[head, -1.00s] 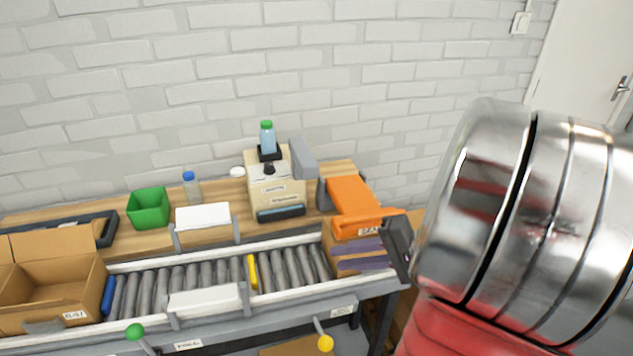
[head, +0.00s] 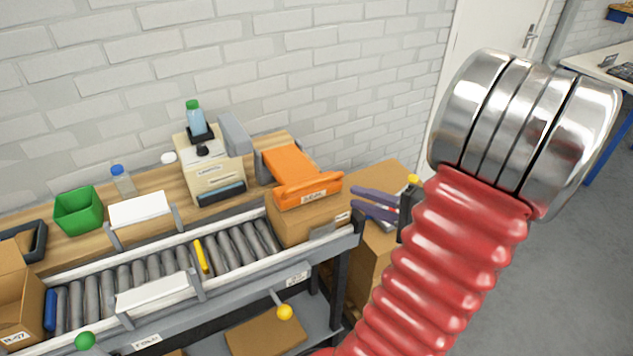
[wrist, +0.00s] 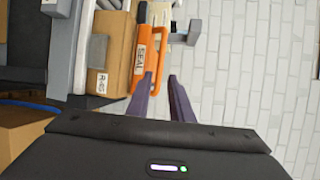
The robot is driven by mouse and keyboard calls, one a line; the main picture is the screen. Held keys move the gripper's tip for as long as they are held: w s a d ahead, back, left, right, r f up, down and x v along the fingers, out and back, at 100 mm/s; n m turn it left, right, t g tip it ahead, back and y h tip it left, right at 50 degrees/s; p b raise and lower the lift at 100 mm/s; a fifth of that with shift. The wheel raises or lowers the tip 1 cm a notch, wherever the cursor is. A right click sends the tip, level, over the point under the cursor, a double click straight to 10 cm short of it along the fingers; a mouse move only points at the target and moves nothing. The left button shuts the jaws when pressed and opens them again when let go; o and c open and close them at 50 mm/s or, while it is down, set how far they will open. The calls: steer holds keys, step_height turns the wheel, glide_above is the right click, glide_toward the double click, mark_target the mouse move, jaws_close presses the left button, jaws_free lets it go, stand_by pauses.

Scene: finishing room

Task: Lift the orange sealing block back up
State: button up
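The orange sealing block (head: 297,170) is at the right end of the roller conveyor, with its handle bar and label facing front. It rests down on top of a closed cardboard box (head: 308,218). In the wrist view the orange block (wrist: 141,52) shows ahead of the fingers, beside the box (wrist: 112,50). My gripper (head: 354,202) has purple fingers and is to the right of the block and box, apart from both.
An open cardboard box (head: 14,300) stands at the conveyor's left end. A yellow strip (head: 201,256) crosses the rollers. A label machine (head: 212,172) with a bottle, and a green bin (head: 78,210), stand on the wooden shelf behind. Another cardboard box (head: 378,258) is below my gripper.

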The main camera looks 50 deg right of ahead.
mark_target(319, 183)
steer(key=shift+w, duration=0.1)
steer(key=shift+w+a+f, duration=0.25)
steer(key=shift+w+f, duration=0.15)
steer(key=shift+w, duration=1.85)
steer(key=shift+w+a+f, duration=0.2)
steer(key=shift+w+f, duration=0.15)
steer(key=shift+w, duration=1.9)
steer(key=shift+w+a+f, duration=0.25)
steer(key=shift+w+f, duration=0.15)
steer(key=shift+w, duration=1.85)
steer(key=shift+c, duration=0.6)
jaws_close()
steer(key=shift+s+d, duration=0.1)
steer(key=shift+d, duration=0.05)
